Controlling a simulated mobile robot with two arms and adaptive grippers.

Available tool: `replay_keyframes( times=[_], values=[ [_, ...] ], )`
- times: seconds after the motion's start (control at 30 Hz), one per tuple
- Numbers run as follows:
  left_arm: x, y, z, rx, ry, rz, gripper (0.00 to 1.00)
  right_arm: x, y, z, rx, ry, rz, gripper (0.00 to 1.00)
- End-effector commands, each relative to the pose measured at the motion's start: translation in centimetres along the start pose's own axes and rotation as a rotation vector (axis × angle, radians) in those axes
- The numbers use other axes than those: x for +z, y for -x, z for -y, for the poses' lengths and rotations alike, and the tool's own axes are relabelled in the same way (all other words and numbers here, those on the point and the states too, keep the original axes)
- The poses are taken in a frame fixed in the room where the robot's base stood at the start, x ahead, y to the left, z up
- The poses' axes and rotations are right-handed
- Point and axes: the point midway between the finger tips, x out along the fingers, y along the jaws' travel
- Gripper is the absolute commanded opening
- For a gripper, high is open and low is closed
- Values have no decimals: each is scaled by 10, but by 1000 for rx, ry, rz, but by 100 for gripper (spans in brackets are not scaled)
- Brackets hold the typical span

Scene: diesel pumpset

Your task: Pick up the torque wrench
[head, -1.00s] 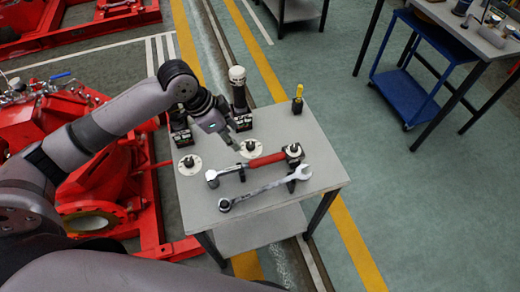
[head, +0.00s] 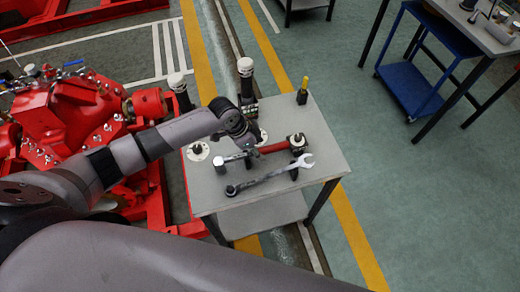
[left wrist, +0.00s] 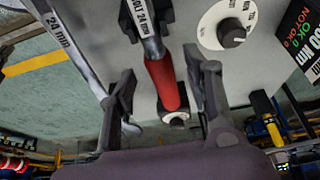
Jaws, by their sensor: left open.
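The torque wrench, with a red handle (head: 274,148) and a silver head, lies across the grey table, raised on small black holders. In the left wrist view its red grip (left wrist: 165,82) and dark shaft run between my fingers. My left gripper (left wrist: 163,85) is open, with one finger on each side of the red grip and gaps visible. In the head view my left gripper (head: 249,152) is above the wrench and partly hidden by my arm. My right gripper is not in view.
A silver combination spanner (head: 270,177) lies just in front of the torque wrench. Round white discs with black knobs (head: 197,151), a yellow-topped tool (head: 303,88) and white-topped posts (head: 245,68) stand around it. A red pumpset (head: 70,115) is at left.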

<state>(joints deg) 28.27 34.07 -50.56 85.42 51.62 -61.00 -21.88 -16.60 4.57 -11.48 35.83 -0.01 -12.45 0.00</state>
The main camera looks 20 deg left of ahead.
Motion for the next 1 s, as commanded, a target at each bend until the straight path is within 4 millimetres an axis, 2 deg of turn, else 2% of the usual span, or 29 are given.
replay_keyframes(
  times=[0.2, 0.47, 1.0],
  values=[
    [-1, -22, 0, -1, 0, 0, 46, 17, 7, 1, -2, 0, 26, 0],
    [0, -23, 0, -2, -1, 0, 45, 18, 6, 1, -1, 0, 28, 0],
    [0, -23, 1, -2, 0, 0, 9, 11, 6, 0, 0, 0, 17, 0]
  ],
)
